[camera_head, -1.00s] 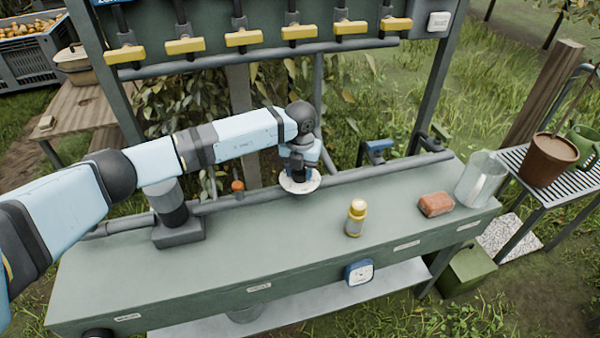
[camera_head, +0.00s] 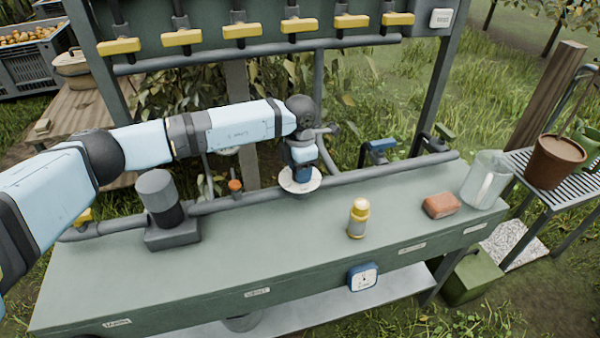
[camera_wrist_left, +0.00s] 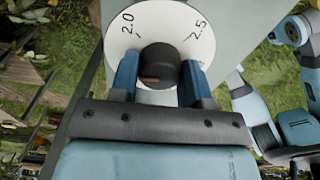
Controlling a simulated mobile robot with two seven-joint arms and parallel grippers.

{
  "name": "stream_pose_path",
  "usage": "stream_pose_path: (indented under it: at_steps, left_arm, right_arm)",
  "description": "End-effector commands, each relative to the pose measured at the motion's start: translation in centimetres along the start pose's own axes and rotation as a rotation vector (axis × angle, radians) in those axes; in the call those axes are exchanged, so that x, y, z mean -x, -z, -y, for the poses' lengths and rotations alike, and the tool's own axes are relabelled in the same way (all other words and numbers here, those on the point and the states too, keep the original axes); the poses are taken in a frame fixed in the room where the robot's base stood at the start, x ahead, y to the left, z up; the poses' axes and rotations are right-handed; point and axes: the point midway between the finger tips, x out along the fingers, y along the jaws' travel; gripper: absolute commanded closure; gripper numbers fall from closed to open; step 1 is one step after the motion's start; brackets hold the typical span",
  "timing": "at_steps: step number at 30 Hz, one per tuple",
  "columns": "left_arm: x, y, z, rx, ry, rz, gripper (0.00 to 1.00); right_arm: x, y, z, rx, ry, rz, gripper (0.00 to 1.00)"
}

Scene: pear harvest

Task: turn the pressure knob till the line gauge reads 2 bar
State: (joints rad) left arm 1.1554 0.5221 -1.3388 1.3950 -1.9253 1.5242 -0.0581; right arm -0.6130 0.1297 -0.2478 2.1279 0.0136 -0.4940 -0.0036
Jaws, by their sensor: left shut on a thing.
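The pressure knob (camera_wrist_left: 160,66) is black with a small brown mark on its near side. It stands in the middle of a round white dial (camera_wrist_left: 122,40), with "2.0" at upper left and "2.5" at upper right. My left gripper (camera_wrist_left: 158,80) is shut on the knob, one blue finger on each side. In the head view my left gripper (camera_head: 301,174) points down at the white dial (camera_head: 300,186) on the bench pipe, and hides the knob. A blue-framed gauge-like device (camera_head: 363,278) with a white face hangs on the bench front; its reading is too small to tell. My right gripper is out of view.
On the green bench (camera_head: 225,265) stand a yellow-capped bottle (camera_head: 358,218), a reddish-brown block (camera_head: 440,205) and a clear jug (camera_head: 485,180). A dark cylinder (camera_head: 162,205) and an orange-topped fitting (camera_head: 235,188) are left of the dial. Several yellow-handled valves (camera_head: 242,30) hang above.

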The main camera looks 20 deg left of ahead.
Motion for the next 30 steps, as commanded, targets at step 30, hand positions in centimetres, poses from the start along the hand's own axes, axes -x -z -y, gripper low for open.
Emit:
stream_pose_path:
  at_steps: [30]
  left_arm:
    - [-0.01, -0.01, -0.03, -0.831, -0.001, 0.001, 0.8]
  right_arm:
    - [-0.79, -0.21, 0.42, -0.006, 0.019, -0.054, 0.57]
